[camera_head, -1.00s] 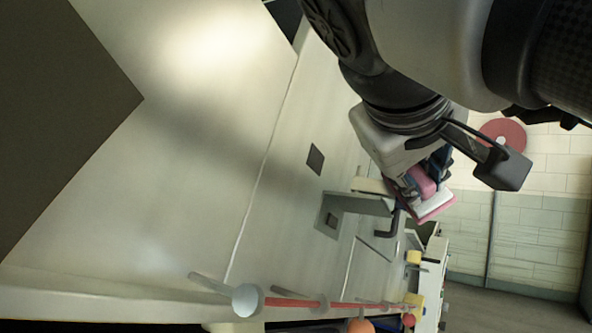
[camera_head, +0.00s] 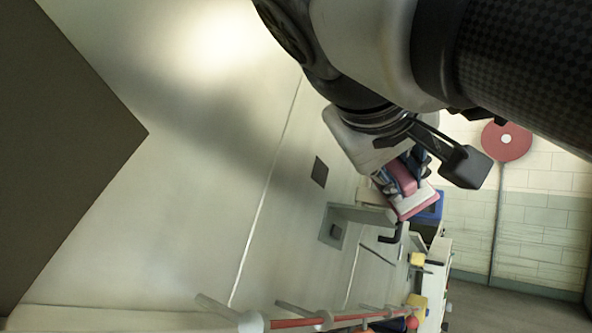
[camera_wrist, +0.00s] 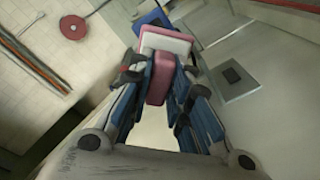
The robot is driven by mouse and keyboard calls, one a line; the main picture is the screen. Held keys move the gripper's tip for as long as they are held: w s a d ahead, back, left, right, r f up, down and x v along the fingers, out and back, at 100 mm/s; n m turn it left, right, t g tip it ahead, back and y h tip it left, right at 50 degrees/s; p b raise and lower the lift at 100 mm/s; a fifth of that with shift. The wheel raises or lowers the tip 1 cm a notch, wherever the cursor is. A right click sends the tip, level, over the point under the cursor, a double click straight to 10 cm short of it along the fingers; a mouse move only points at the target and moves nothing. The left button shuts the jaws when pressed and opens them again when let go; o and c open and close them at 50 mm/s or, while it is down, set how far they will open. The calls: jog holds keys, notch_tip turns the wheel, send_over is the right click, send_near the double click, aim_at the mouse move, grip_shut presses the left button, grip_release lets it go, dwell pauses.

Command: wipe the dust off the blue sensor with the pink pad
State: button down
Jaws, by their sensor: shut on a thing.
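My gripper (camera_head: 406,172) is shut on the pink pad's handle. The pink pad (camera_head: 417,205) has a pink grip block, a pale layer and a pink face. In the wrist view the pad (camera_wrist: 166,40) sticks out beyond the fingertips, tilted, and the gripper (camera_wrist: 160,76) pinches its pink block. A blue thing (camera_head: 434,207), likely the blue sensor, shows just behind and right of the pad. In the wrist view this blue thing (camera_wrist: 153,21) is partly hidden behind the pad. I cannot tell whether pad and blue thing touch. No dust can be made out.
A pale bracket (camera_head: 362,214) juts from the light panel wall beside the pad, with a dark hook (camera_head: 392,235) below it. A rail with red bars (camera_head: 300,322) runs along the bottom. A red disc (camera_head: 506,140) stands on a pole at right.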

jog(key=shift+p+v, duration=0.3)
jog(key=shift+v, duration=2.2)
jog(key=v, duration=0.3)
jog(key=shift+s, duration=0.1)
jog(key=shift+d, duration=0.1)
jog(key=b+x, duration=0.1)
jog(key=x, duration=0.7)
jog(key=shift+w+f, duration=0.15)
jog(key=shift+w, duration=0.2)
